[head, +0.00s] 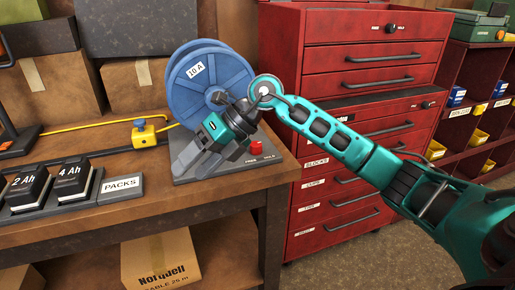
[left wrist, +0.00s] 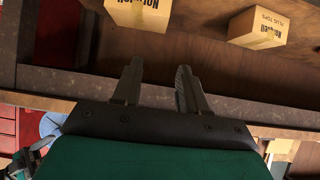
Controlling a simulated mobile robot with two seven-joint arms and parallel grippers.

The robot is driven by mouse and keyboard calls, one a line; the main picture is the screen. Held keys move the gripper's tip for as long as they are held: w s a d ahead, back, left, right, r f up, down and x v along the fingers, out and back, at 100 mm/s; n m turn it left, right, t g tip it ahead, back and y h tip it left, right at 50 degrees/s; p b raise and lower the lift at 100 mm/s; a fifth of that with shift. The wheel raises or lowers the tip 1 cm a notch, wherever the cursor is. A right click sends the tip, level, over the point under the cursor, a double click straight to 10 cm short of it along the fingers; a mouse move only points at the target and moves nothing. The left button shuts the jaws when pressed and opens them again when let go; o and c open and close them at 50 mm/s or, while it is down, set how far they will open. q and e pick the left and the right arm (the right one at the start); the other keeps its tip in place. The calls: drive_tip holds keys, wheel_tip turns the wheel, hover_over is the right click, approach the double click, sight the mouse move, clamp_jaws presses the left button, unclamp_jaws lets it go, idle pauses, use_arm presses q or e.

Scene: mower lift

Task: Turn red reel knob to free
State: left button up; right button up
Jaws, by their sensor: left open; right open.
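The red reel knob (head: 256,148) stands on the front right of the grey reel base (head: 245,166), between the FREE and HOLD labels. The blue reel (head: 208,80), marked 10 A, stands upright behind it. My right gripper (head: 186,160) reaches in from the right over the base, in front of the reel. It is open and points down and left. My left gripper (left wrist: 158,88) is open and empty in the left wrist view and is out of the head view.
A yellow cable (head: 95,126) with a yellow block (head: 143,134) lies left of the reel. Battery packs (head: 75,182) sit at the bench's left. A red drawer cabinet (head: 330,215) stands right of the bench. Cardboard boxes (left wrist: 140,12) show in the left wrist view.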

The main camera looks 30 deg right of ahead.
drive_tip(key=w+d+r+m+t+h+b, duration=0.1)
drive_tip(key=w+d+r+h, duration=0.2)
drive_tip(key=d+h, duration=0.55)
drive_tip(key=m+h, duration=0.1)
drive_tip(key=m, duration=0.1)
approach(256, 144)
drive_tip(key=shift+t, duration=0.4)
drive_tip(key=x, duration=0.3)
drive_tip(key=b+x, duration=0.1)
drive_tip(key=x, duration=0.1)
drive_tip(key=b+x, duration=0.1)
drive_tip(key=x, duration=0.2)
drive_tip(key=shift+s+d+f, duration=0.1)
drive_tip(key=shift+s+f, duration=0.05)
drive_tip(key=shift+f, duration=0.25)
drive_tip(key=c, duration=1)
